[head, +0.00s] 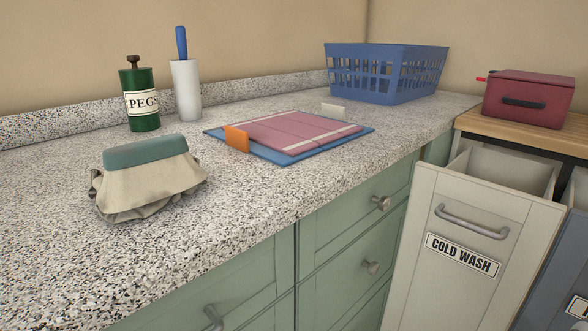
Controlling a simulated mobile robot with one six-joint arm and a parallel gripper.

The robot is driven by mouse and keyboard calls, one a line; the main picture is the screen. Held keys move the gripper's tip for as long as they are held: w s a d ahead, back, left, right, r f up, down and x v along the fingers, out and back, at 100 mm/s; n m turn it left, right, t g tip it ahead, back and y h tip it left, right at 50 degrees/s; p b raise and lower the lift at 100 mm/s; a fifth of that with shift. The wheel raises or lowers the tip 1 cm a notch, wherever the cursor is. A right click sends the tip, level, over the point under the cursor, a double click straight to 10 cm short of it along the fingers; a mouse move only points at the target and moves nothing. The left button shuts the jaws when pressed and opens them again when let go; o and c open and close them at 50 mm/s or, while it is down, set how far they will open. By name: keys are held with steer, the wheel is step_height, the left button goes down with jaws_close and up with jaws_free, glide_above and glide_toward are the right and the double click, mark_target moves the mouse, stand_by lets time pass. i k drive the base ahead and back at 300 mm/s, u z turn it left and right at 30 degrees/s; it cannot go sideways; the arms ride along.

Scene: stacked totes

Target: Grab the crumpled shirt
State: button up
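What looks like the crumpled shirt (150,189) is a beige, wrinkled heap of cloth at the left front of the speckled counter. A flat, muted teal piece (146,152) lies across its top; I cannot tell whether it is part of the shirt or a separate thing. The cloth's far side is hidden. My gripper is not in view.
On the counter (250,205) are a green PEGS tin (140,97), a blue-handled white roller (185,90), a blue board (283,157) under flat pink cloth (290,131), an orange piece (236,139) and a blue basket (385,75). An open COLD WASH bin (470,230) stands right.

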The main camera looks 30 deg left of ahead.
mark_target(138, 179)
steer(key=u, duration=2.35)
